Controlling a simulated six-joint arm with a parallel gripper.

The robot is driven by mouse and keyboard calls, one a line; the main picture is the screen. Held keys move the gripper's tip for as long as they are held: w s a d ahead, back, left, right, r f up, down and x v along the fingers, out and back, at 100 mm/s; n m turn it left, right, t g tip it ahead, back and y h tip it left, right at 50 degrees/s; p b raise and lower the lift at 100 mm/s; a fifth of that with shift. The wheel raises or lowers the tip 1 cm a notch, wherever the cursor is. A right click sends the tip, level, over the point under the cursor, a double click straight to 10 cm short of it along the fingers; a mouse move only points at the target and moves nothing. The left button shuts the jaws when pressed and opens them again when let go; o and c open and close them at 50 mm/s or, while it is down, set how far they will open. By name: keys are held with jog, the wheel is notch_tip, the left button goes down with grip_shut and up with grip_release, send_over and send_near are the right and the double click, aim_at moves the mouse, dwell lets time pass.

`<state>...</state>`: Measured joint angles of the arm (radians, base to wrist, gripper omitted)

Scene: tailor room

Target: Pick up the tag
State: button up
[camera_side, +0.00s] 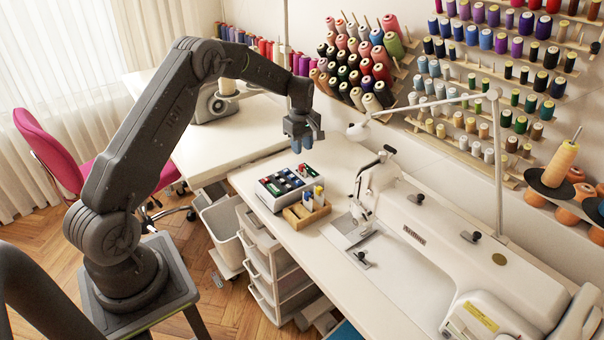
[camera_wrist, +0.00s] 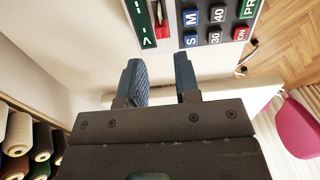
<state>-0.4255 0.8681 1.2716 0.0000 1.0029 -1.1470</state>
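My gripper (camera_side: 304,143) hangs above the far end of the white table, pointing down. In the wrist view its two blue fingers (camera_wrist: 158,64) stand apart with nothing between them. Below it in the side view is a pale box (camera_side: 262,195) with several small coloured tags (camera_side: 283,181) in dark slots. The wrist view shows part of these at the top: blue tags marked S and M (camera_wrist: 191,18), grey ones marked 40 and 30 (camera_wrist: 217,14), a red piece (camera_wrist: 162,24) and a green strip (camera_wrist: 140,20). I cannot tell which one is the task's tag.
A small wooden tray (camera_side: 291,217) with upright items adjoins the box. A white sewing machine (camera_side: 440,235) fills the table's right side. Thread spools (camera_side: 365,70) line the wall behind. The table left of the box is clear. A pink chair (camera_side: 50,150) stands at left.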

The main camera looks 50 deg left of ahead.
aim_at(302, 165)
jog(key=f, duration=0.7)
jog(key=shift+s+d+f, duration=0.1)
jog(key=shift+s+d, duration=0.05)
jog(key=shift+d, duration=0.1)
grip_shut()
